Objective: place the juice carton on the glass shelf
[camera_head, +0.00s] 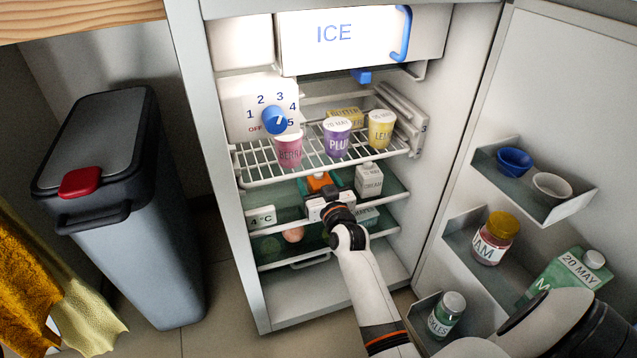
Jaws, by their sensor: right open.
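My right gripper (319,192) reaches into the fridge and is open over the upper glass shelf (285,208), below the wire rack. An orange block-like shape (318,181), likely the juice carton, shows at its fingers; the gripper hides most of it, and I cannot tell whether they touch. A pale carton (369,180) with a white cap and a small label stands upright on this glass shelf, just right of the gripper. My left gripper is not in view.
The wire rack (262,168) above holds a pink, a purple and a yellow cup. An egg (293,235) and a green pack (365,217) are lower down. The open door (545,75) at right carries bowls, jars and a green carton (567,275). A bin (130,210) stands left.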

